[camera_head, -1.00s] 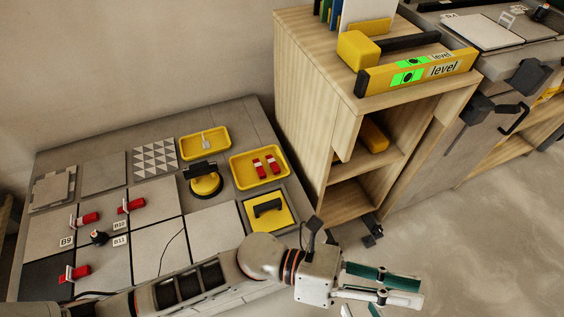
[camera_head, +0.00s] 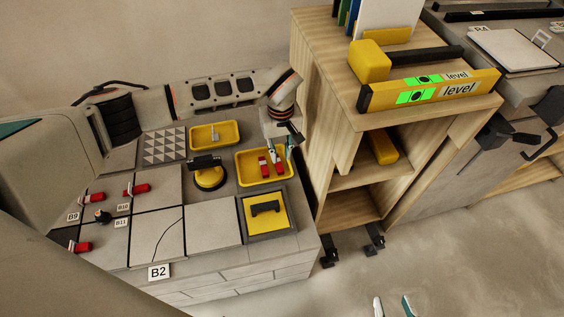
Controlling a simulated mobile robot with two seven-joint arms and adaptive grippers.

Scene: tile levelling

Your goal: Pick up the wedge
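Two red wedges lie in the yellow tray (camera_head: 246,179) on the tiled bench: a left wedge (camera_head: 263,167) and a right wedge (camera_head: 279,169). My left arm arches over the back of the bench. Its gripper (camera_head: 282,156) points down over the tray, just above and behind the right wedge. Its fingers look apart, with nothing seen between them; whether they touch the wedge I cannot tell. More red pieces sit in clips on the tiles: one (camera_head: 97,197), another (camera_head: 140,188) and a third (camera_head: 82,247). My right gripper (camera_head: 393,307) is open and empty at the bottom edge, only its fingertips showing.
A second yellow tray (camera_head: 233,144) holds a small pale item. A yellow-black suction cup (camera_head: 209,178) and a yellow float (camera_head: 266,228) are near the wedge tray. A wooden shelf (camera_head: 318,120) with a yellow level (camera_head: 430,91) stands close on the right.

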